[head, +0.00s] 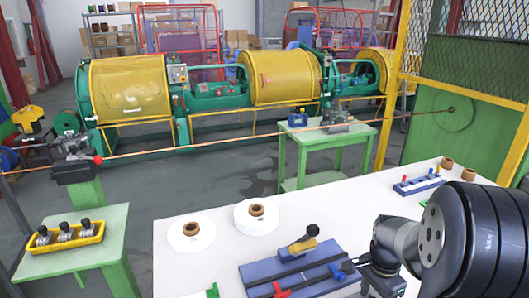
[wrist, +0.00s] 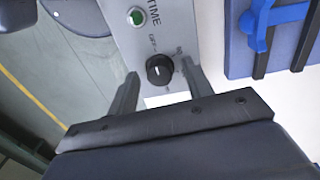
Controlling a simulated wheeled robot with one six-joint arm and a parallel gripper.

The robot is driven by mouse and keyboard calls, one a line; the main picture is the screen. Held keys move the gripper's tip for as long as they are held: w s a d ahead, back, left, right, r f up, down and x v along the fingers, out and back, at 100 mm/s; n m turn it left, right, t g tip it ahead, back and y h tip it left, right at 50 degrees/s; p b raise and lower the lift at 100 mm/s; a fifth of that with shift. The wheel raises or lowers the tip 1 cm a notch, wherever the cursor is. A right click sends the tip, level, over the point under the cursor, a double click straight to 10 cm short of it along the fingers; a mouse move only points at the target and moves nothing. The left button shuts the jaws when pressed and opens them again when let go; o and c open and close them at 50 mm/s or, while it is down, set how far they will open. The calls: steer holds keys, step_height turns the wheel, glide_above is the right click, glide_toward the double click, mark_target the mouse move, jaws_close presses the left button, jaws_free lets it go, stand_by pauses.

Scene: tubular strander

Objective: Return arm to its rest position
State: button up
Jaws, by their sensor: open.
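My arm reaches in from the right of the head view, over the white table. My gripper (head: 362,268) is low in that view, close to the right end of the blue fixture (head: 290,276). In the wrist view my gripper (wrist: 160,80) has its two fingers spread apart. A black knob (wrist: 159,70) on a grey panel (wrist: 180,30) appears between the fingers. Whether the fingers touch the knob or the panel is unclear. The panel also carries a green button (wrist: 137,17) and the lettering "TIME" and "OFF". The gripper holds nothing visible.
The blue fixture has a blue clamp (wrist: 262,25) near the gripper. Two white reels (head: 191,232) and a blue rack (head: 419,185) are on the white table (head: 340,205). A yellow tray (head: 66,236) sits on a green stand. A yellow mesh guard (head: 470,70) rises behind the arm.

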steer(key=shift+m, duration=0.5)
step_height(320, 180, up, 11)
steer(key=shift+w, duration=0.2)
steer(key=shift+a+f, duration=0.1)
